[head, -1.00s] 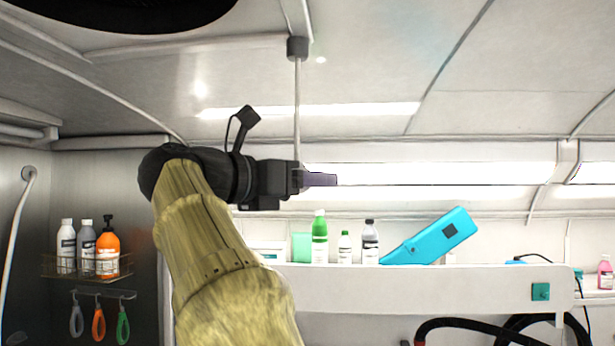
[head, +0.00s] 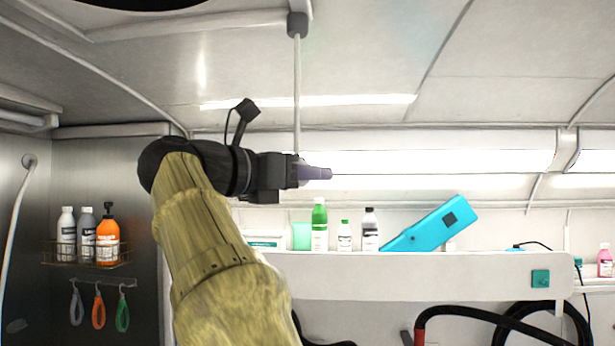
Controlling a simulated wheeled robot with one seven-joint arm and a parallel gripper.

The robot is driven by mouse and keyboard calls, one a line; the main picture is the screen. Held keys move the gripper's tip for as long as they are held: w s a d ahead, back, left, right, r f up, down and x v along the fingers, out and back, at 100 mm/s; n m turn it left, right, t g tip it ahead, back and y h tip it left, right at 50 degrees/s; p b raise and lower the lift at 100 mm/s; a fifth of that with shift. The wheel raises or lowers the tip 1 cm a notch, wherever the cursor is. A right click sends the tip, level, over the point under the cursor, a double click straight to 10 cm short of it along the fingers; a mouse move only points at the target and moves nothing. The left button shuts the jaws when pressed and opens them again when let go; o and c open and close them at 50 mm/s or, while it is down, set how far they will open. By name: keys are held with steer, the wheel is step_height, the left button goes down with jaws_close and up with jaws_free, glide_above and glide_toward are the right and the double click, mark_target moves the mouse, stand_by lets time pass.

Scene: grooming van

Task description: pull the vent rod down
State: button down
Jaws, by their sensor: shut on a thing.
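The vent rod (head: 297,95) is a thin pale rod that hangs from a dark grey socket (head: 297,25) on the ceiling. My gripper (head: 312,173) is at the rod's lower end, pointing right, and is shut on it. The purple-grey fingers cover the gripped part, and no rod shows below them. The rod looks close to upright.
A white shelf (head: 400,276) runs behind and below my gripper, with a green bottle (head: 319,226), other bottles and a leaning turquoise case (head: 430,225). A wire rack (head: 93,255) with bottles is on the left wall. A black hose (head: 470,312) hangs at lower right.

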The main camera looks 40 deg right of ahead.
steer(key=shift+f+b, duration=1.45)
steer(key=shift+f, duration=0.3)
steer(key=c, duration=0.9)
jaws_free()
steer(key=w+a+b, duration=0.1)
steer(key=a, duration=1.6)
steer(key=shift+w+a+b, duration=0.2)
steer(key=shift+w+b, duration=0.05)
steer(key=shift+b, duration=0.1)
steer(key=shift+w, duration=0.1)
